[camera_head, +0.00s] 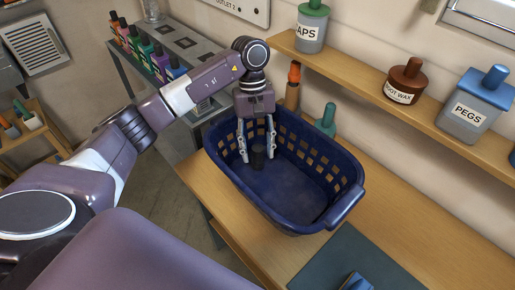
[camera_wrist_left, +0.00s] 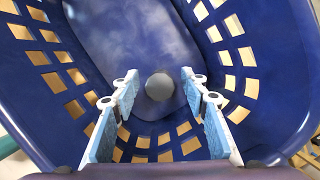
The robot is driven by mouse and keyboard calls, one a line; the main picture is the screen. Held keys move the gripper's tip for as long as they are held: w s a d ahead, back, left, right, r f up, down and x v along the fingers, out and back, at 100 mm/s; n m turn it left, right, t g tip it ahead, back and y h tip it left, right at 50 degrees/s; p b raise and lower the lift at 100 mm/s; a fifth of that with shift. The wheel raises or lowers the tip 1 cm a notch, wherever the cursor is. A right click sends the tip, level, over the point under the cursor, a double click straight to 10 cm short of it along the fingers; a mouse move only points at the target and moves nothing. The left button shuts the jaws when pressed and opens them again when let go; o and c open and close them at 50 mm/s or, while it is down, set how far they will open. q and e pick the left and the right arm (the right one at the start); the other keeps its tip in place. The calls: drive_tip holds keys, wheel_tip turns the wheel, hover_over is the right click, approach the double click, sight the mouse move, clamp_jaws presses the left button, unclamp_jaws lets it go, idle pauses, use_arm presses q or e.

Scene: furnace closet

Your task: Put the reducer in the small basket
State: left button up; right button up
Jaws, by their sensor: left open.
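A dark grey round piece, which looks like the reducer (camera_head: 258,160), is inside the blue basket (camera_head: 345,205), toward its left end. It also shows in the left wrist view as a grey disc (camera_wrist_left: 160,87) against the blue basket wall and floor (camera_wrist_left: 135,35). My left gripper (camera_head: 256,150) reaches down into the basket with its fingers on either side of the piece. In the left wrist view the fingers (camera_wrist_left: 159,78) are open, with a gap on both sides of the piece. I cannot tell whether it rests fully on the basket floor. My right gripper is not in view.
The basket stands on a wooden bench (camera_head: 390,215). A wall shelf (camera_head: 360,82) above holds a PEGS container (camera_head: 470,115), a brown ROOT WAX jar (camera_head: 405,82) and a CAPS jar (camera_head: 312,28). Bottles stand behind the basket. A dark mat (camera_head: 330,262) lies in front.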

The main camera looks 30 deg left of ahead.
use_arm(q)
drive_tip(key=shift+r+p, duration=0.25)
drive_tip(key=shift+p, duration=0.1)
drive_tip(key=b+v, duration=0.2)
drive_tip(key=v, duration=0.2)
drive_tip(key=shift+w, duration=0.15)
drive_tip(key=v, duration=0.7)
drive_tip(key=shift+r, duration=0.35)
drive_tip(key=shift+a, duration=0.1)
